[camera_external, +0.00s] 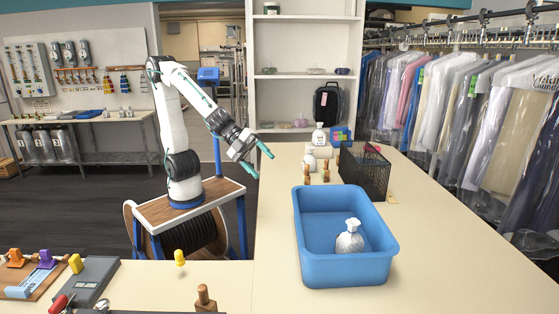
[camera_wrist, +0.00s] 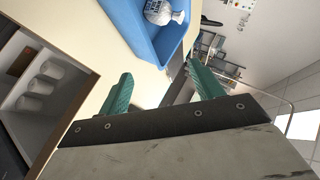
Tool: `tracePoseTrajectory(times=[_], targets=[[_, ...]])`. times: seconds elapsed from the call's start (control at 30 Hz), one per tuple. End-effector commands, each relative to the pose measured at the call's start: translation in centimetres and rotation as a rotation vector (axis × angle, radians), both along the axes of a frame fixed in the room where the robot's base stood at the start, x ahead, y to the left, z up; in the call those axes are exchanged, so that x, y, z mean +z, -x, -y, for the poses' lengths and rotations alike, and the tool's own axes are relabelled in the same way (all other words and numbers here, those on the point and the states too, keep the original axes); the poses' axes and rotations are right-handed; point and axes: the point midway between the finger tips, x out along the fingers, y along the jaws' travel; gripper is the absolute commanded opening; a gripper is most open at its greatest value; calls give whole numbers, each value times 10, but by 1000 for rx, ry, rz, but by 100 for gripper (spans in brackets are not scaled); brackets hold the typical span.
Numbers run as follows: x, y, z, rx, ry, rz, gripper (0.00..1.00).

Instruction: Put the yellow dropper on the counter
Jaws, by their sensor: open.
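A small yellow piece with a bulb-like top (camera_external: 180,258) stands near the back edge of the front-left counter (camera_external: 225,277); it looks like the yellow dropper. Another yellow piece (camera_external: 76,263) is at the grey box farther left; I cannot tell its kind. My gripper (camera_external: 258,160) is open and empty, raised above the counter's left edge, far behind the bulb-topped piece. In the wrist view, nothing is between the green fingers (camera_wrist: 158,84), and neither yellow piece shows.
A blue tub (camera_external: 310,270) holding a white bottle (camera_external: 349,238) stands on the counter. Behind it are a black mesh basket (camera_external: 364,172) and small brown-handled items (camera_external: 306,174). A grey box (camera_external: 92,280) and wooden peg (camera_external: 205,298) are at front left. Counter right of the tub is clear.

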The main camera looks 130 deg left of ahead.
Motion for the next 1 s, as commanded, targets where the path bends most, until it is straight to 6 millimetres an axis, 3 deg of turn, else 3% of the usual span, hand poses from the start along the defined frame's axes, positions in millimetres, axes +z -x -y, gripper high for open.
tracePoseTrajectory(times=[0.03,0.1,0.17,0.3,0.43,0.5,0.6,1.0], targets=[[-1,34,-14,146,77,-50,66],[-12,84,-26,344,201,-149,66],[-25,129,-29,497,309,-242,66],[-53,226,-10,758,525,-476,66],[-68,285,14,886,644,-650,66],[-71,304,22,921,678,-709,66],[-73,315,28,942,698,-751,66],[-73,316,28,944,699,-755,66]])
